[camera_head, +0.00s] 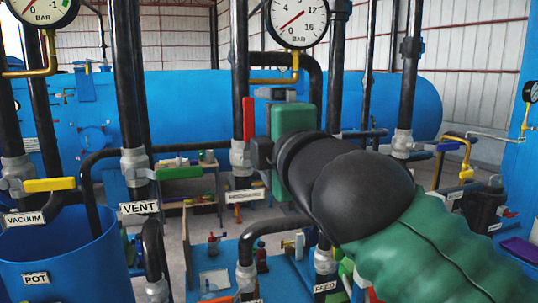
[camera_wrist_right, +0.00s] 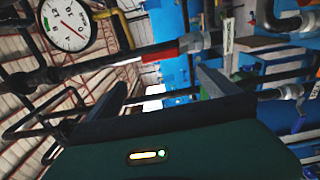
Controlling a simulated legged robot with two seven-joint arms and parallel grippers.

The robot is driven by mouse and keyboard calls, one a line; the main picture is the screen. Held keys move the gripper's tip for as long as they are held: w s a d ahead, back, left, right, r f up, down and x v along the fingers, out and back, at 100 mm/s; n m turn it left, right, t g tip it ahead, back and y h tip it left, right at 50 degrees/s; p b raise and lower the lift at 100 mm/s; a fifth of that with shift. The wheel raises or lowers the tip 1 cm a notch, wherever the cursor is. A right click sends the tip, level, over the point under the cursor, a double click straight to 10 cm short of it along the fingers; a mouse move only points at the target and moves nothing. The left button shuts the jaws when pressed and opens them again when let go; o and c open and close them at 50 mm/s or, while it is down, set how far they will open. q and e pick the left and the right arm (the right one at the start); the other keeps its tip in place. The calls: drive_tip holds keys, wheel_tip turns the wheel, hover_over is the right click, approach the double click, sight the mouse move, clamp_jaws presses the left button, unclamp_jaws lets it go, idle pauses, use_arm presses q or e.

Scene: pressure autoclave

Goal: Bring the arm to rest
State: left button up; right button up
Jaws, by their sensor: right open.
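My right arm (camera_head: 430,250), with a ribbed green sleeve and a black wrist, reaches in from the lower right of the head view. Its green and black gripper (camera_head: 284,130) is raised in front of the pipes near the middle. In the head view its fingers are mostly hidden. In the wrist view the two dark fingers of the gripper (camera_wrist_right: 161,92) stand wide apart with nothing between them. A red valve handle (camera_head: 249,119) stands upright just left of the gripper in the head view. It also shows beyond the fingers in the wrist view (camera_wrist_right: 165,52). My left gripper is not in view.
Black vertical pipes (camera_head: 128,80) stand close by. A dial gauge (camera_head: 297,18) is above the gripper. A yellow handle (camera_head: 49,184) and a green handle (camera_head: 172,173) are at left, above the blue pot (camera_head: 70,270). A large blue tank (camera_head: 190,95) lies behind.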

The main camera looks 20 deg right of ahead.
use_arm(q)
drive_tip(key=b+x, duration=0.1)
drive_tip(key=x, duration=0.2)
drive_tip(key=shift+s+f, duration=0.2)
